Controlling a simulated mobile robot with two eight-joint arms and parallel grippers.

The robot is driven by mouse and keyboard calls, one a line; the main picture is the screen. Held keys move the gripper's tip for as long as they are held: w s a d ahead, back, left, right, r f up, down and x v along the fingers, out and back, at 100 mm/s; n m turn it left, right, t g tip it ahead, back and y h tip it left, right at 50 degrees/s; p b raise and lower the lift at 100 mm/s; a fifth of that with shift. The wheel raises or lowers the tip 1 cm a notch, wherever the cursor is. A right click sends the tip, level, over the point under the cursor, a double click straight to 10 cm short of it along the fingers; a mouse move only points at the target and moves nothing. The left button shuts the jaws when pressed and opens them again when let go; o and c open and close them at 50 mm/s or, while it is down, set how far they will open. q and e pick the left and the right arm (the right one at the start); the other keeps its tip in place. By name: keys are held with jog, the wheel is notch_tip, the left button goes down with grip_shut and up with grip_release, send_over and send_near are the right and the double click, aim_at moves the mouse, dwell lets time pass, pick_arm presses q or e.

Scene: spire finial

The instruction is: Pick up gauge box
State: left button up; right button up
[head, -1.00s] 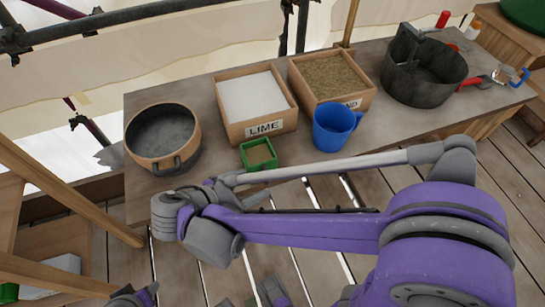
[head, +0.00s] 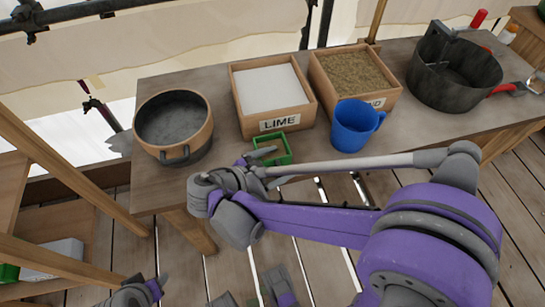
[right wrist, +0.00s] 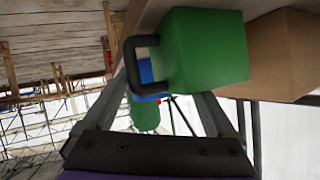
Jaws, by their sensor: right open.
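The gauge box is a small green open-topped box (head: 277,150) at the near edge of the table, in front of the lime tray. In the right wrist view the green box (right wrist: 207,50) is large and close, with a dark handle (right wrist: 136,62) on its side. My right gripper (head: 256,159) is open at the box's near left side. The wrist view shows its fingers apart, one overlapping the box's lower part; I cannot tell whether they touch. My left gripper (head: 138,293) shows only partly at the bottom left, its jaws unclear.
The wooden table (head: 225,150) also bears a round pot (head: 173,128), the lime tray (head: 270,92), a sand tray (head: 352,75), a blue mug (head: 356,126) and a dark pan (head: 453,70). The mug stands right of the box. Wooden posts are at the left.

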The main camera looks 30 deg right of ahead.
jog(key=shift+w+d+f, duration=0.15)
jog(key=shift+d+f, duration=0.1)
jog(key=shift+d, duration=0.25)
